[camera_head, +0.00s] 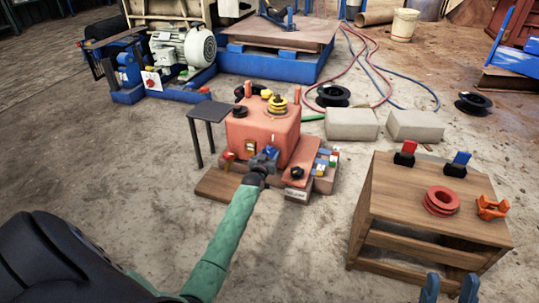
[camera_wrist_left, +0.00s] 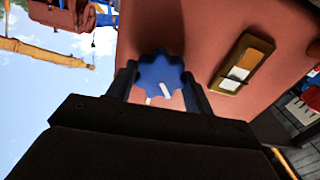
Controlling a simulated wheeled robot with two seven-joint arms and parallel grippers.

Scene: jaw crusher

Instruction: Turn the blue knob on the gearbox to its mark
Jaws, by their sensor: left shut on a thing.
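The gearbox (camera_head: 262,132) is a salmon-red block on a low wooden base. In the left wrist view the blue knob (camera_wrist_left: 160,72) sits on the gearbox face (camera_wrist_left: 225,28). It is lobed, with a white pointer line at its lower edge. A small pale spot shows beside the line, but I cannot tell if it is the mark. My left gripper (camera_head: 265,160) is at the front of the gearbox, its dark fingers on either side of the knob, shut on it. In the head view the gripper mostly hides the knob. My right gripper (camera_head: 450,288) shows two blue fingertips, apart and empty, at the bottom edge.
A wooden stand (camera_head: 440,237) at right carries red rings (camera_head: 441,201), an orange part (camera_head: 491,207) and switches. A dark small table (camera_head: 208,111) stands left of the gearbox. Concrete blocks (camera_head: 351,124) lie behind right. A framed window (camera_wrist_left: 243,62) is near the knob.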

